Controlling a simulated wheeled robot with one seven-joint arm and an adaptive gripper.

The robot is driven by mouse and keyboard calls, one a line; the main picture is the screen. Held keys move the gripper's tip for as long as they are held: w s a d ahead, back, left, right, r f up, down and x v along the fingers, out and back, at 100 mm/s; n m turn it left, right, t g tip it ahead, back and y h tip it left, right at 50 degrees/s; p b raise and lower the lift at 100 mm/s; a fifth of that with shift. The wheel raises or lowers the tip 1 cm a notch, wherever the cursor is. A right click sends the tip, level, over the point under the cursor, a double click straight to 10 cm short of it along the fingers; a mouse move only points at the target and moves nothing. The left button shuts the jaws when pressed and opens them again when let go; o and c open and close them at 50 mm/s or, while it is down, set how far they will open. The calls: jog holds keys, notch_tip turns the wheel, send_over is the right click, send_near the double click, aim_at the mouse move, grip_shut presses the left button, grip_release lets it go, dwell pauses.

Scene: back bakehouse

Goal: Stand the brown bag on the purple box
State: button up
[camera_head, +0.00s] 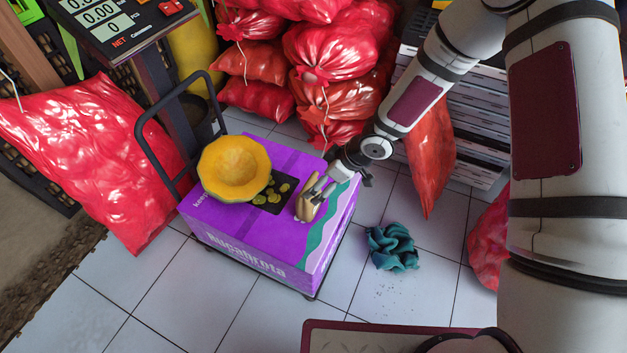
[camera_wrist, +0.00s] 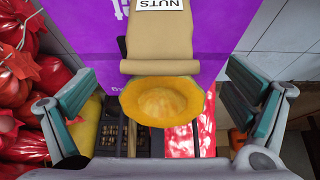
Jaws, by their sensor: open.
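The purple box (camera_head: 245,240) rests on a low trolley in the head view; its purple side also shows in the wrist view (camera_wrist: 80,30). The small brown bag (camera_head: 306,208) is on the box top, near its right edge, and appears to stand upright. In the wrist view the bag (camera_wrist: 160,52) shows a white label reading NUTS, partly cut off by the frame. My gripper (camera_head: 318,188) is open right beside the bag in the head view. In the wrist view its fingers are spread wide to either side, with no visible contact with the bag.
The trolley handle (camera_head: 160,150) rises at left. Red sacks (camera_head: 330,50) are behind. A teal cloth (camera_head: 392,247) lies on the tiled floor at right.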

jog(key=p+v, duration=0.1)
jog(key=v, duration=0.3)
jog(key=shift+p, duration=0.4)
jog(key=shift+d+r, duration=0.1)
jog(key=w+d+r+m+t+h, duration=0.25)
jog(key=d+r+h, duration=0.25)
jog(key=d+r, duration=0.7)
jog(key=s+d+r+m+g+h, duration=0.1)
jog(key=s+d+r+m+h, duration=0.1)
jog(key=s+d+r, duration=0.3)
jog(key=s+d+r+m+h, duration=0.2)
jog(key=s+d+r+m, duration=0.15)
jog(key=r, duration=0.45)
jog(key=s+d+r+m+g, duration=0.1)
jog(key=s+r+m, duration=0.1)
jog(key=s+r, duration=0.35)
jog(key=s+d+r+m+g, duration=0.1)
jog(key=s+d+r, duration=0.1)
jog(key=s, duration=0.7)
jog(key=s+a+r+m+g+y, duration=0.1)
jog(key=s+a+m+y, duration=0.1)
jog(key=s, duration=1.3)
jog(key=a+y, duration=0.1)
jog(key=a, duration=0.1)
jog(key=shift+a+m, duration=0.3)
jog(key=shift+a, duration=0.05)
